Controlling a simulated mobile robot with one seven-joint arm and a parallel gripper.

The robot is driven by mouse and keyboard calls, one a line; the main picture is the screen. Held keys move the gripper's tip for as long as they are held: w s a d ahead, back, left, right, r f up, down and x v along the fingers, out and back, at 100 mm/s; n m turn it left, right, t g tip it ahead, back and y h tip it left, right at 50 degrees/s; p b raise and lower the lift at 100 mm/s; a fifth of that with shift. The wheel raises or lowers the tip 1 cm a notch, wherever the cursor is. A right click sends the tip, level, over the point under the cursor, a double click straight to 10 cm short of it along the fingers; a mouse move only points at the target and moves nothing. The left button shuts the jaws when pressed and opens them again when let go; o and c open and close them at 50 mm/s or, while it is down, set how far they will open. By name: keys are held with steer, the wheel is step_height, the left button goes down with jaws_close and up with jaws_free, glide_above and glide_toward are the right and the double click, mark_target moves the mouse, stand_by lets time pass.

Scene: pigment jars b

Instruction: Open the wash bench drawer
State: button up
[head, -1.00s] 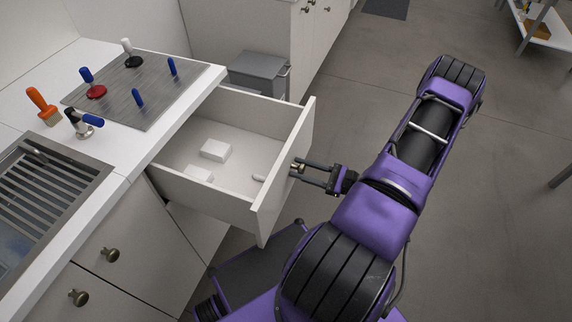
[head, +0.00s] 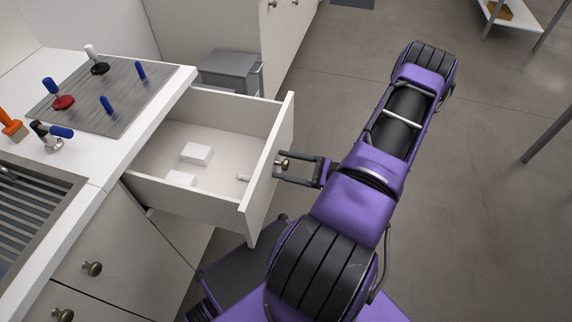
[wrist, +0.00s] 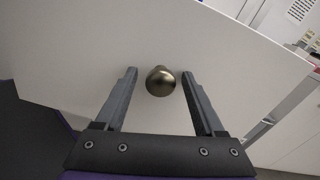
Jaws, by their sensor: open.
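The wash bench drawer (head: 268,165) stands pulled well out from the bench in the head view, with white blocks (head: 196,153) and a small white piece inside. Its front panel (wrist: 130,40) fills much of the wrist view. The brass knob (wrist: 160,81) sits between the fingers of my gripper (wrist: 159,88), with a gap on each side. In the head view my gripper (head: 281,167) is open at the front panel, its fingers around the knob and not closed on it.
The bench top holds a grey mat (head: 105,95) with several handled tools, an orange-handled brush (head: 12,127) and a slatted sink (head: 30,215). A grey bin (head: 228,70) stands behind the drawer. The floor to the right is mostly clear.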

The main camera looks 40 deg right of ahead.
steer(key=b+v, duration=0.1)
steer(key=v, duration=1.6)
steer(key=shift+s+d, duration=0.15)
steer(key=shift+s, duration=0.05)
steer(key=shift+w, duration=0.1)
